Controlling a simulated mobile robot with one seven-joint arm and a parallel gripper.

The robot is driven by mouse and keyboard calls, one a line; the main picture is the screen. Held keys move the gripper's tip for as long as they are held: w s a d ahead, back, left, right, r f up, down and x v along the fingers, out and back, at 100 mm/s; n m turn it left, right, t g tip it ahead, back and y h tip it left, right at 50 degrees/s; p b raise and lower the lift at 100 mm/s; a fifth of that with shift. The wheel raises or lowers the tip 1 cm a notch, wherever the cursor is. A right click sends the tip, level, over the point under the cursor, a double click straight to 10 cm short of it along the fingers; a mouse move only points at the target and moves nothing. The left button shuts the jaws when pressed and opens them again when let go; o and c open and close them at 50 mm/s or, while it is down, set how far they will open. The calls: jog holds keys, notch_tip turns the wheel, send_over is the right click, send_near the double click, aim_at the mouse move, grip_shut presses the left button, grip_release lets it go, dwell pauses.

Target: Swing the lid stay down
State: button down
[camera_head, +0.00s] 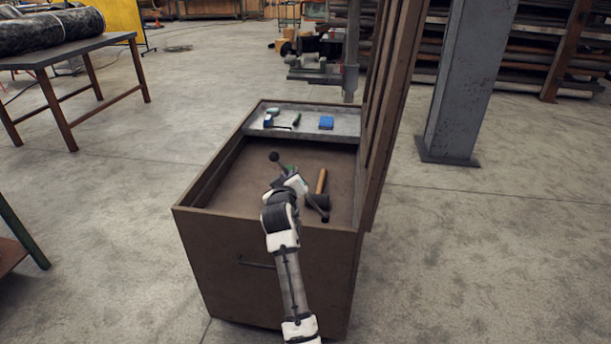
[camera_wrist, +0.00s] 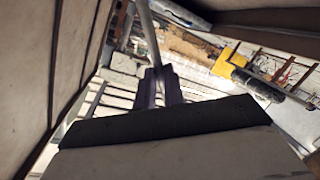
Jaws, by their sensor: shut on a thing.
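The lid stay is a thin bar with a dark ball knob (camera_head: 273,157) at its upper-left end, seen in the head view over the open chest (camera_head: 214,222). My gripper (camera_head: 291,180) is shut on the bar, just below and right of the knob. Beyond my gripper the bar seems to run down right toward the lid side. In the wrist view the grey bar (camera_wrist: 147,35) runs up from between my fingers (camera_wrist: 159,88). The lid (camera_head: 391,100) stands upright on the chest's right side. My gripper and wrist hide part of the bar.
A mallet with a wooden handle (camera_head: 321,181) lies inside the chest, right of my gripper. A steel column (camera_head: 468,80) stands right of the lid.

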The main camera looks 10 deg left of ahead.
jog(key=a+f+n+h+b, duration=0.1)
jog(key=a+f+n+b, duration=0.2)
jog(key=a+f+n, duration=0.3)
jog(key=shift+a+f+h, duration=0.4)
jog(key=shift+a+f, duration=0.2)
jog(key=shift+f, duration=1.15)
jog(key=c, duration=1.5)
grip_release()
jog(key=s+r, duration=0.1)
jog(key=s, duration=0.3)
jog(key=s+r+b, duration=0.1)
jog(key=s, duration=0.4)
jog(key=s+r+b, duration=0.1)
jog(key=s, duration=0.3)
jog(key=shift+s+a, duration=0.1)
jog(key=shift+s, duration=0.15)
